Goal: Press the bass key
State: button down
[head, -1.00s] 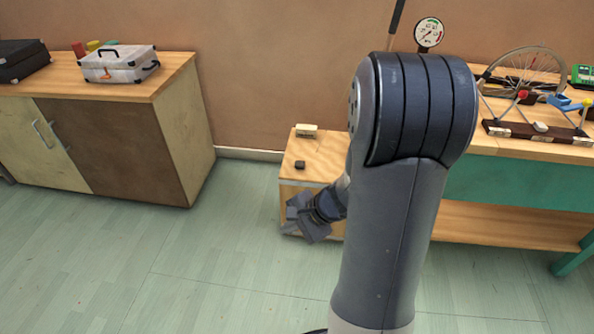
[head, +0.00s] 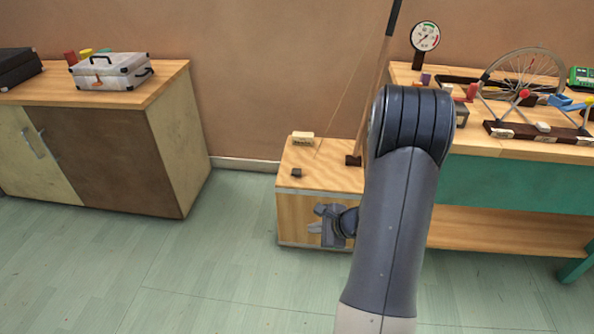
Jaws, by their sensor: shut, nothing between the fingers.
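A pale wooden box bass (head: 300,205) stands on the floor, with a tall pole (head: 373,105) and a thin string rising from its top. A small dark block (head: 297,173) sits on the box top near its front left. A cream block (head: 303,138) with unreadable dark marks sits at the back left. I cannot tell for sure which of these is the bass key. My gripper (head: 316,221) is shut and empty in front of the box's front face, below the top and the dark block. My arm hides the box's right part.
A green-sided bench (head: 500,185) at right carries a bicycle wheel (head: 528,70), a dial gauge (head: 425,37) and a dark bar (head: 530,133). A cabinet (head: 110,150) at left holds a silver case (head: 110,72). The floor between is clear.

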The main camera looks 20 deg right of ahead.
aim_at(296, 172)
jog(key=i+z, duration=0.2)
jog(key=i, duration=0.25)
jog(key=i+j+z, duration=0.15)
jog(key=i, duration=0.35)
jog(key=i+j+z, duration=0.2)
jog(key=i, duration=0.25)
